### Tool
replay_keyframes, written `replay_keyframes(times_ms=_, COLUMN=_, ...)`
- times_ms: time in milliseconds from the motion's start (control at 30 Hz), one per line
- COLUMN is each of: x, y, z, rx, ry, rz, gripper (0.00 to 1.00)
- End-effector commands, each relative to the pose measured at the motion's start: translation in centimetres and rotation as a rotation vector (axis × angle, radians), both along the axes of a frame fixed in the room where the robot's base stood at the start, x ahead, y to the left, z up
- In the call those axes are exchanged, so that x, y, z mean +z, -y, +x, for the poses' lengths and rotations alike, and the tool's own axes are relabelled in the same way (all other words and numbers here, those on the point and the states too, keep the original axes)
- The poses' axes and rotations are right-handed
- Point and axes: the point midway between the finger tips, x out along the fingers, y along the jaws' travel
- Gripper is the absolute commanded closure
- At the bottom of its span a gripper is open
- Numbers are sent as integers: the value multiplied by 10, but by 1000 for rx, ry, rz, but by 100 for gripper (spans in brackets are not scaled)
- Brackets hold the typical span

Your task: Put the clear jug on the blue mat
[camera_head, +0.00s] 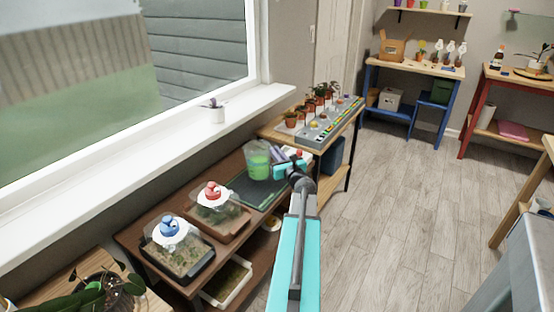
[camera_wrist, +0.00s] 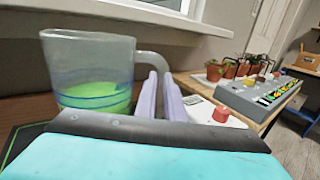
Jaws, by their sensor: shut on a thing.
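The clear jug (camera_head: 257,161) holds green liquid and is upright, over the back part of a dark mat (camera_head: 254,194) on the brown bench. I cannot tell if its base touches the mat. The mat looks dark grey-green with a thin green edge; no clearly blue mat shows. In the wrist view the jug (camera_wrist: 92,62) is at the left, its handle towards me. My gripper (camera_head: 277,154) is shut on the jug's handle from the right. In the wrist view the pale purple fingers (camera_wrist: 158,95) close around the handle, whose lower part is hidden.
Two terrariums with a red knob (camera_head: 211,188) and a blue knob (camera_head: 169,226) stand left of the mat. A tray of potted plants (camera_head: 313,127) is on the shelf table behind right. A white item with a red knob (camera_wrist: 222,115) is close right of my gripper.

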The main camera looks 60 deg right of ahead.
Motion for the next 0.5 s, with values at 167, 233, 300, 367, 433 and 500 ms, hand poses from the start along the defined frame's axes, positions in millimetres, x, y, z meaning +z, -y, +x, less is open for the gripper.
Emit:
replay_keyframes(times_ms=167, x=-1, y=0, z=0, rx=0, ry=2, rz=1, gripper=100)
replay_keyframes(times_ms=233, x=-4, y=0, z=0, rx=0, ry=2, rz=2, gripper=100)
replay_keyframes(times_ms=300, x=-11, y=0, z=0, rx=1, ry=1, rz=2, gripper=100)
replay_keyframes(times_ms=367, x=-16, y=0, z=0, rx=0, ry=2, rz=2, gripper=100)
replay_keyframes(times_ms=433, x=-23, y=1, z=0, rx=0, ry=1, rz=2, gripper=100)
replay_keyframes(times_ms=500, x=-29, y=0, z=0, rx=0, ry=2, rz=2, gripper=100)
